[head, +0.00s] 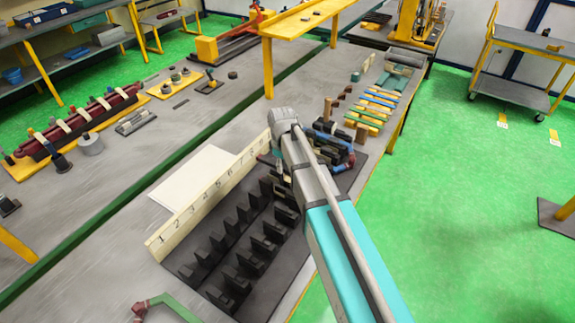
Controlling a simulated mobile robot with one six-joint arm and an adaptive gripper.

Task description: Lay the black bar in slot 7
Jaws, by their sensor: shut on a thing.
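A black slotted fixture (215,291) lies on the bench, with dark upright teeth in rows. A pale strip with slot numbers (196,206) stands along its left side, 1 nearest and rising away from me. The 7 is towards the far end. My gripper (276,160) is small and partly hidden by my own arm, low over the far part of the fixture. It is shut on a dark piece, taken as the black bar, whose outline I cannot separate from the dark teeth. Whether the bar touches a slot cannot be told.
Dark pieces with blue and red ends (343,163) lie right of my arm at the fixture's far end. Beyond are coloured strips on a yellow rack (375,103). A white sheet (194,180) lies left of the number strip. A yellow raised shelf (300,22) stands behind.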

